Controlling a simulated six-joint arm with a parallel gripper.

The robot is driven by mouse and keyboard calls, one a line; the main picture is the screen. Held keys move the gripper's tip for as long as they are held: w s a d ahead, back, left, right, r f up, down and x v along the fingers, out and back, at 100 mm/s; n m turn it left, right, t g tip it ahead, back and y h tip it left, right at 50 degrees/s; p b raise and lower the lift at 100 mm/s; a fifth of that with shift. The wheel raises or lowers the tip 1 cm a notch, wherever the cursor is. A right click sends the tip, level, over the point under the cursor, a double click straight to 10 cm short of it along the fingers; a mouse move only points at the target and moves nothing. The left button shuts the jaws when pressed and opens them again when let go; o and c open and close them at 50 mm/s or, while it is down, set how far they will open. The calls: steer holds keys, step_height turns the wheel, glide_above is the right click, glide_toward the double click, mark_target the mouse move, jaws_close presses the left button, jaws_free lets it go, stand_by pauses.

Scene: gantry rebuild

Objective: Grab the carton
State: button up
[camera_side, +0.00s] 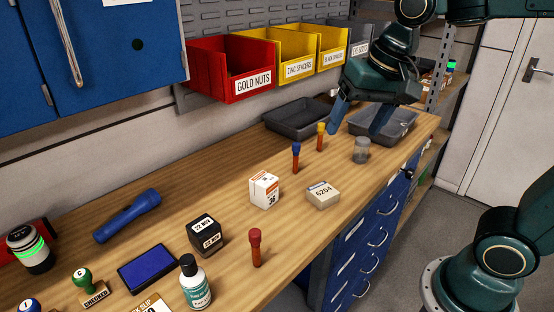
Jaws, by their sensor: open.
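A small white carton (264,191) with orange print and the number 36 stands upright near the middle of the wooden bench. A flatter, pale box (323,195) marked 6204 lies just to its right; I cannot tell for certain which of the two is the task's carton. My gripper (357,125) hangs over the back right of the bench, in front of the grey trays. Its two blue fingers are spread apart, with nothing seen between them. It is up and to the right of both boxes, touching neither.
A red-capped tube (255,248), a black cube (204,236) and a white bottle (195,284) stand nearer the front. Red bin (232,70) hangs behind.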

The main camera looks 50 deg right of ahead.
steer(key=w+a+f+m+g, duration=0.25)
steer(key=w+m, duration=0.35)
steer(key=w, duration=0.4)
steer(key=m+g, duration=0.1)
steer(key=m, duration=0.4)
glide_above(264, 178)
step_height(264, 178, down, 5)
steer(key=shift+a, duration=0.15)
steer(key=shift+f, duration=4.25)
steer(key=shift+f, duration=0.15)
steer(key=shift+f, duration=2.45)
steer(key=c, duration=1.1)
